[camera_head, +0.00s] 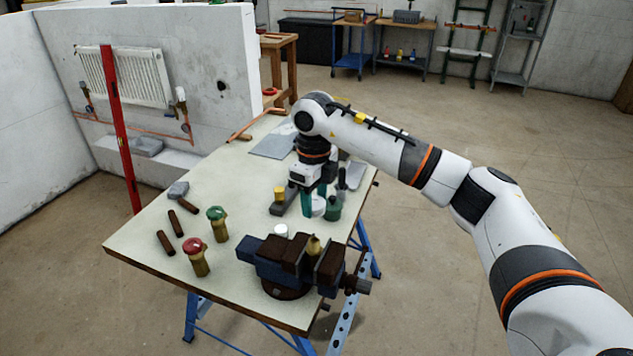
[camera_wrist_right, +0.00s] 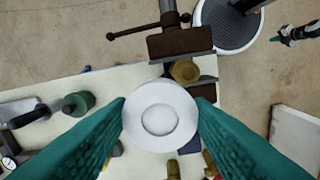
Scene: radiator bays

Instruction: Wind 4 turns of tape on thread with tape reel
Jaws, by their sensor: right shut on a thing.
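My right gripper (camera_head: 308,198) points down over the workbench, behind the vise in the head view. In the right wrist view its teal fingers (camera_wrist_right: 160,115) are shut on the white tape reel (camera_wrist_right: 159,115), a round disc with a raised centre. The reel also shows low at the fingers in the head view (camera_head: 318,206). The brass threaded fitting (camera_head: 314,245) stands upright in the vise (camera_head: 290,259). In the wrist view the fitting (camera_wrist_right: 184,71) is just beyond the reel, apart from it. My left gripper is not in view.
A green round container (camera_head: 333,210) stands close beside the gripper. A small white cylinder (camera_head: 281,231) is behind the vise. A red-topped valve (camera_head: 196,256), a green-topped valve (camera_head: 217,224) and brown pipe pieces lie left.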

